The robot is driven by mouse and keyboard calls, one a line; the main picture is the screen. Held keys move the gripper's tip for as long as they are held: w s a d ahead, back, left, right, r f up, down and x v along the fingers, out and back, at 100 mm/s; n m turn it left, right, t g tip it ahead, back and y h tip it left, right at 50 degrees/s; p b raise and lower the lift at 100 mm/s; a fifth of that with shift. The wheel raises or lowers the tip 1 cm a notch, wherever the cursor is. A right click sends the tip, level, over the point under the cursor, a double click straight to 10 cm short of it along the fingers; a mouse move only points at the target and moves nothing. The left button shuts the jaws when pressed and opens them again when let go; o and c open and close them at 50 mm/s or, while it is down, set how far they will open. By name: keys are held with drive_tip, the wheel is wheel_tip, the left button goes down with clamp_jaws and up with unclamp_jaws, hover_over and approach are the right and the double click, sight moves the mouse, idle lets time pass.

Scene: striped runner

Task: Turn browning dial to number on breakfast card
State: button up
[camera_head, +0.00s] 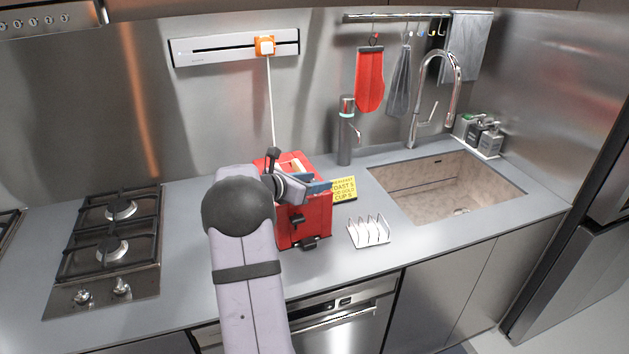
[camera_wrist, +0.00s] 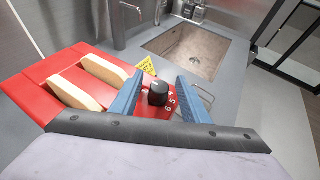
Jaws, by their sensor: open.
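The red toaster (camera_head: 312,222) stands on the counter with two bread slices (camera_wrist: 75,88) in its slots. Its black browning dial (camera_wrist: 158,94) shows in the wrist view, with small white numerals including 4, 5 and 6 at its right; its exact setting is too small to tell. My gripper (camera_wrist: 160,80) is open, its blue fingers on either side of the dial, with gaps visible. In the head view my arm hides part of the toaster and the dial. The yellow breakfast card (camera_head: 343,187) stands right of the toaster; one line appears to read "TOAST 5".
A wire toast rack (camera_head: 369,232) stands right of the toaster. Behind are a dark cylindrical dispenser (camera_head: 346,135) and the sink (camera_head: 440,185). A gas hob (camera_head: 112,235) is at left. The toaster's cord rises to an orange plug (camera_head: 265,46) on the wall rail.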

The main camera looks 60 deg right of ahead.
drive_tip(key=c, duration=1.1)
drive_tip(key=shift+o, duration=0.2)
drive_tip(key=shift+r+m+g+p, duration=0.1)
drive_tip(key=shift+m+g+p, duration=0.3)
drive_tip(key=shift+p, duration=0.1)
drive_tip(key=shift+m+g+y+p, duration=0.5)
drive_tip(key=shift+m+g+p, duration=0.2)
drive_tip(key=shift+p, duration=0.05)
drive_tip(key=shift+m+g+y+p, duration=0.7)
drive_tip(key=shift+m+g+p, duration=0.1)
drive_tip(key=shift+m+g, duration=0.3)
drive_tip(key=shift+m+g+y+p, duration=0.55)
drive_tip(key=shift+m+g+y, duration=0.15)
drive_tip(key=shift+m+g, duration=0.2)
